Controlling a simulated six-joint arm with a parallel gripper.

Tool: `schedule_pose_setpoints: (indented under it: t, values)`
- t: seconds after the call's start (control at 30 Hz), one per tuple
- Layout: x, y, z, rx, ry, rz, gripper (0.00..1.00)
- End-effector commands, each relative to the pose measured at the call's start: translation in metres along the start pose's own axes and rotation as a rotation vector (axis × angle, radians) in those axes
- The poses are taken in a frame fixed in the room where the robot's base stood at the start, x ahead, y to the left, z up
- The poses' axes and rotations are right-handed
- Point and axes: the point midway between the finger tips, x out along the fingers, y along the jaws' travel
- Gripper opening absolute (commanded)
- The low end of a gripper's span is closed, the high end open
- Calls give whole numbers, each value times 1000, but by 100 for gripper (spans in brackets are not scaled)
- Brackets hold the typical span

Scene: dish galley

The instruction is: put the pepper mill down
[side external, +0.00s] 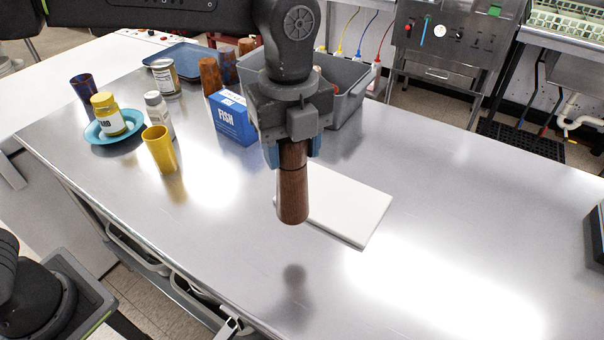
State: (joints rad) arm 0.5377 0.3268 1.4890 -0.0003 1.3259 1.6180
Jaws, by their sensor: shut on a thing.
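My gripper (292,152) points down over the steel table (220,235) and is shut on the brown wooden pepper mill (292,192). The mill hangs upright between the blue-tipped fingers, its top hidden by them. Its lower end looks clear of the table, with a dark reflection showing below it on the steel. In the picture the mill overlaps the left part of a white board (352,212) lying flat on the table.
A blue FISH box (234,120) and a grey bin (347,105) stand behind the gripper. To the left are a yellow cup (160,150), a white bottle (158,116), and a yellow-lidded jar (107,113) on a turquoise plate (132,128).

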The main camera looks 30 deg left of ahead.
Motion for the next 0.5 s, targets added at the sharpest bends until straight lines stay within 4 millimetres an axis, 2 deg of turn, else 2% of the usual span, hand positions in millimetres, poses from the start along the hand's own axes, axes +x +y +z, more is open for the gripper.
schedule_pose_setpoints:
  t: [0.17, 0.37, 0.5]
  values:
    - [-4, 0, 52, 16, 0, -2, 6]
    - [-4, 13, 151, 70, 0, -2, 7]
    - [-5, 35, 216, 116, -1, -3, 7]
